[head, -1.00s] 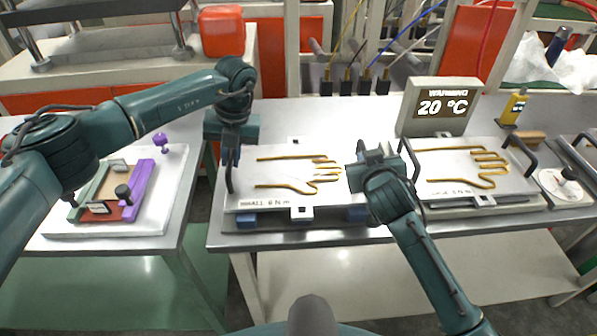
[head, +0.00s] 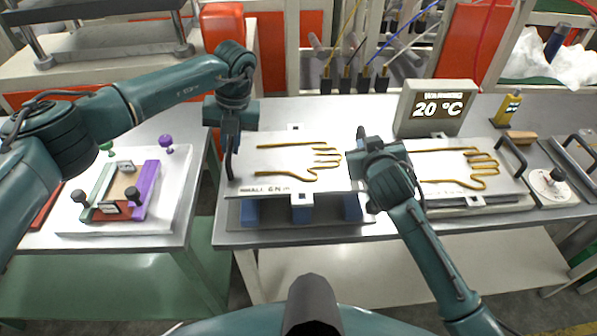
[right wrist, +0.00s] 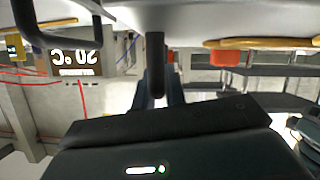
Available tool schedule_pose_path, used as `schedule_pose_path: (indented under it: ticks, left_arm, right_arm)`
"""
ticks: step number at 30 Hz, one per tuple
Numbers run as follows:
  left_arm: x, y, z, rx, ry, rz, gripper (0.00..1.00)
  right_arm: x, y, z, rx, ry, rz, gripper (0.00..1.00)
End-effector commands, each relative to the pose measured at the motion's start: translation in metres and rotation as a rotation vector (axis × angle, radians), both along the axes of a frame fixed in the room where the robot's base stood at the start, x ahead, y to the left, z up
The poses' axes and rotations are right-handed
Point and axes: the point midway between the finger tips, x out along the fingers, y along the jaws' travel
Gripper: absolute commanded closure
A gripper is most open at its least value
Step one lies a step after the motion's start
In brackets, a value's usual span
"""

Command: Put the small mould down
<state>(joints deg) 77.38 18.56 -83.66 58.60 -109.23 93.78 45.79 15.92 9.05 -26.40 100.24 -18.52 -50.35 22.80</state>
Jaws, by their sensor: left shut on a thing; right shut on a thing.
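The small mould (head: 290,188) is a flat metal plate with a gold hand-shaped groove and a partly readable "SMALL 6 N m" label. It is level over a grey base with blue blocks (head: 302,213) under it. I cannot tell whether the plate touches the blocks. My left gripper (head: 231,150) is shut on the dark handle at its left end. My right gripper (head: 362,158) is shut at its right end; the gripper mostly hides that handle. In the right wrist view a dark handle bar (right wrist: 155,65) stands at the gripper, beside the pale plate edge.
A second hand mould (head: 430,172) with dark handles lies close to the right. Behind it stands a display reading 20 °C (head: 432,108). A yellow bottle (head: 508,108) is at the back right. A white board with coloured clamps (head: 120,222) is on the left table, across a gap.

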Motion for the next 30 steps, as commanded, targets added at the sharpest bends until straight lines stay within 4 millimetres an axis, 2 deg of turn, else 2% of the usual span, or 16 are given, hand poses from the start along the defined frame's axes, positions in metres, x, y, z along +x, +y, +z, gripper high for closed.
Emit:
schedule_pose_path:
  ticks: [19, 30]
  left_arm:
    - [-0.001, -0.001, 0.004, -0.002, -0.004, -0.002, 1.0]
    - [-0.022, -0.001, 0.017, -0.003, -0.005, -0.002, 1.0]
  right_arm:
    - [-0.002, 0.001, 0.005, 0.002, -0.008, 0.002, 1.0]
    - [-0.022, 0.001, 0.018, 0.004, -0.009, 0.003, 1.0]
